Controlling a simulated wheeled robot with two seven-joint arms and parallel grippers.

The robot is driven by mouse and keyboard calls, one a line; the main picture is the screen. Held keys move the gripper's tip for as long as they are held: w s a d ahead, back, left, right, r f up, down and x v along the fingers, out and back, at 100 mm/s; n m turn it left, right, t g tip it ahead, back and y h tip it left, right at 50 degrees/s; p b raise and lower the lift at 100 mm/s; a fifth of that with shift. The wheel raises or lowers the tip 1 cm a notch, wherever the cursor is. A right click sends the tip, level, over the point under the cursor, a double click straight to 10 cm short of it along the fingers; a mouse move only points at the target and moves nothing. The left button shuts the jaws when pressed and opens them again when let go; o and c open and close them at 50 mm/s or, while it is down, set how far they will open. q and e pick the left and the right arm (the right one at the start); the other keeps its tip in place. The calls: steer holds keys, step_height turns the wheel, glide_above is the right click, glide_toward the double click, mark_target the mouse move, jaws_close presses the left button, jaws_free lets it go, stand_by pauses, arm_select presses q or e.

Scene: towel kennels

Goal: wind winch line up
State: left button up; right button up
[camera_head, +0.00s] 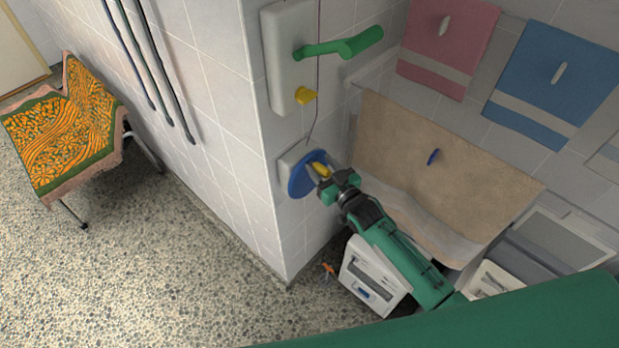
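A white winch plate (287,60) is on the wall's corner face, with a green crank handle (345,46) pointing right and a yellow knob (306,95) below it. A thin dark line (317,110) runs down past the plate to a lower white box (288,160) with a blue disc (298,181). A small yellow part (320,168) sits at the disc. My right gripper (319,172) is at the disc, its fingers beside the yellow part. Whether they are closed on it is too small to tell. My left gripper is out of view.
A beige towel (440,160), a pink towel (447,40) and a blue towel (553,80) hang on the right wall. A white box (372,270) stands beneath my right arm. A patterned cloth (70,125) covers a stand at left. The speckled floor between is clear.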

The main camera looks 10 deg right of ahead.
steer(key=shift+s+a+f, duration=0.1)
steer(key=shift+f, duration=0.05)
steer(key=shift+s+d+p, duration=0.25)
steer(key=shift+s+p, duration=0.05)
steer(key=shift+s, duration=0.15)
steer(key=s+d, duration=0.2)
steer(key=s, duration=0.1)
steer(key=s+d, duration=0.3)
steer(key=shift+s, duration=0.1)
steer(key=shift+f, duration=0.15)
